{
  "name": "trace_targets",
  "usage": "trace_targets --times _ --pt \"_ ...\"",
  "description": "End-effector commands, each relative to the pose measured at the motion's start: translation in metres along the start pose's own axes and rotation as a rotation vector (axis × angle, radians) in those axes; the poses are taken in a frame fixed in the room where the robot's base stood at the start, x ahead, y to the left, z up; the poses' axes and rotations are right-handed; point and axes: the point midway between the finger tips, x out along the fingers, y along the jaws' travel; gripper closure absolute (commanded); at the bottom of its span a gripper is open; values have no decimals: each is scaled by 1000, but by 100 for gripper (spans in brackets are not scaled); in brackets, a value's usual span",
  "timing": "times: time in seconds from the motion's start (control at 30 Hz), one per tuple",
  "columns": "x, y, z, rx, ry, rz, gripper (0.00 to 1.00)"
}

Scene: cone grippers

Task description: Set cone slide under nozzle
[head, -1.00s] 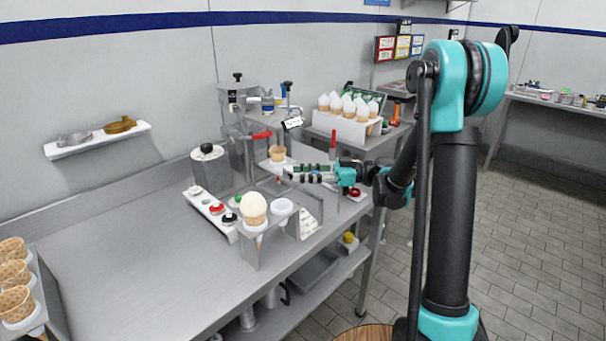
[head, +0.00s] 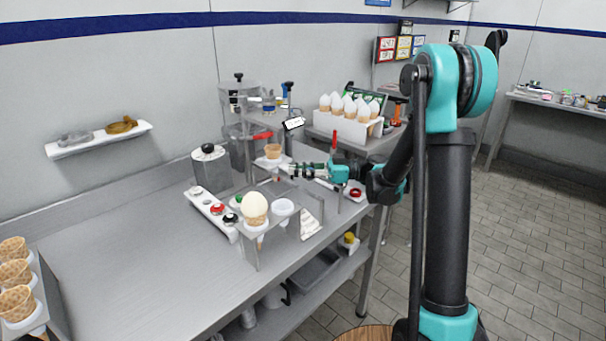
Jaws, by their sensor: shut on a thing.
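A small waffle cone (head: 273,152) stands upright on the cone slide (head: 262,162), a pale plate at the machine on the steel table. My gripper (head: 283,169) reaches in from the right, just below and right of the cone, and is shut on a part of the slide. The held part is mostly hidden by the fingers. The dispensing machine (head: 243,147) stands just behind, with a red lever (head: 263,135) above the cone. The nozzle is too small to make out, so I cannot tell whether the cone is squarely under it.
A metal stand (head: 249,246) in front holds a filled cone (head: 255,208) and an empty white cup (head: 283,207). A red-topped upright rod (head: 334,139) stands close to my wrist. A white strip with coloured knobs (head: 205,204) lies left.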

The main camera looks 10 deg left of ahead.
Motion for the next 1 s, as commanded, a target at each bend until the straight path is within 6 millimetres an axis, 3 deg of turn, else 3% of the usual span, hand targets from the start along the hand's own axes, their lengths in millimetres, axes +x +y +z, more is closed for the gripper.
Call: trace_targets --times 0.1,0.33,0.37,0.5,0.83,1.0 --pt "9 9 0 0 0 0 100" --pt "9 10 0 0 1 3 100" --pt "9 10 -1 0 1 3 82" --pt "9 10 0 0 1 3 65" --pt "6 9 0 0 0 2 65" --pt "-13 10 0 0 0 5 65"
